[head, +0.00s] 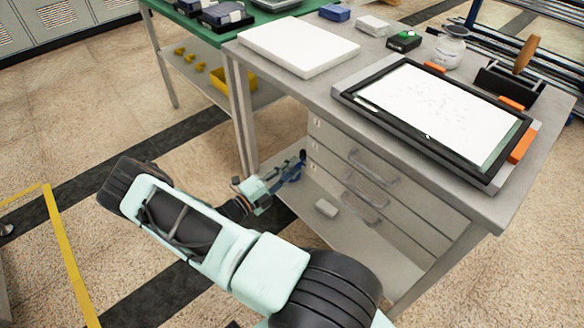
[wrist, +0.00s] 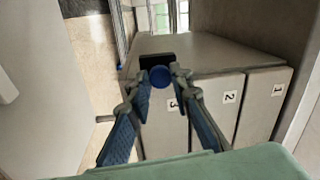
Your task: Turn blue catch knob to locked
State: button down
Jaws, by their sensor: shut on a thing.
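The blue catch knob (wrist: 161,76) shows in the wrist view as a round blue disc on the side of the drawer unit, in front of a small black plate (wrist: 157,58). My gripper (wrist: 160,80) has its two fingertips on either side of the knob and is shut on it. In the head view my gripper (head: 297,163) reaches to the left side of the drawer unit (head: 345,165), under the bench top. The knob itself is hidden there by my gripper and the bench. I cannot tell which way the knob is turned.
The drawer fronts carry the labels 1 (wrist: 277,89), 2 (wrist: 229,97) and 3 (wrist: 172,103). The lower shelf (head: 300,205) holds a small grey block (head: 326,208). A bench leg (head: 242,120) stands just left of my gripper.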

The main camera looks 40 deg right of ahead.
jog(key=c, duration=1.7)
grip_release()
jog(key=shift+c, duration=0.2)
jog(key=shift+a, duration=0.1)
jog(key=s+a+f, duration=0.1)
jog(key=a, duration=1)
jog(key=shift+a, duration=0.4)
